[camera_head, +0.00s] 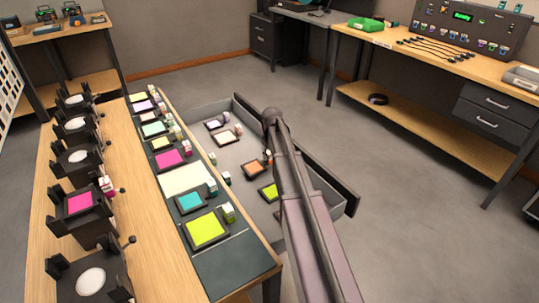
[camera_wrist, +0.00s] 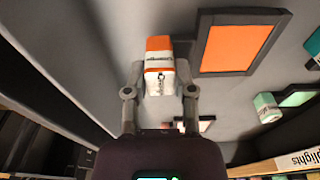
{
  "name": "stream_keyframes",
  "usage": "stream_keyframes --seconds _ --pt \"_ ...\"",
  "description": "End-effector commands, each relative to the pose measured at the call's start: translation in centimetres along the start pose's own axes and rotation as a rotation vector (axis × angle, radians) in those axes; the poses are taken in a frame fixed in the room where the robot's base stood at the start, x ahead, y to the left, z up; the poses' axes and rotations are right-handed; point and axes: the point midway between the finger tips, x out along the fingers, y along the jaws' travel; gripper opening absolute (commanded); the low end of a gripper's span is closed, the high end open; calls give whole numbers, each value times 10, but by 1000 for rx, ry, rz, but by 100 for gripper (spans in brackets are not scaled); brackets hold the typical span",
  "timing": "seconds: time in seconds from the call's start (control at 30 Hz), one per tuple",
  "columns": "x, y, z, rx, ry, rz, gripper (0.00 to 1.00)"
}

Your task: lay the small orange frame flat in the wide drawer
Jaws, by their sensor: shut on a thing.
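The small orange frame (camera_head: 254,168) has a dark border and shows inside the wide drawer (camera_head: 232,179), looking flat or nearly so. I cannot tell whether its whole underside touches the drawer floor. It also shows in the wrist view (camera_wrist: 235,46), right of my gripper (camera_wrist: 160,84). My gripper is shut on the orange-and-white labelled block (camera_wrist: 160,64) at the frame's side. A dark piece seems to join the block to the frame. In the head view my arm hides most of the gripper.
The drawer stands open from the long bench (camera_head: 150,215). It holds a lime frame (camera_head: 268,192) nearer the front and a pale frame (camera_head: 225,138) farther back. The drawer's dark front (camera_head: 330,190) rises on the right. Several coloured frames line the bench.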

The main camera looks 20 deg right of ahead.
Motion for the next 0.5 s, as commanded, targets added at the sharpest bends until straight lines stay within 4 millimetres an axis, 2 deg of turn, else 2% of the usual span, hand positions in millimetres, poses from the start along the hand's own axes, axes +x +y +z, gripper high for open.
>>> stream_keyframes --seconds 0.5 --pt "10 0 1 0 0 0 0"
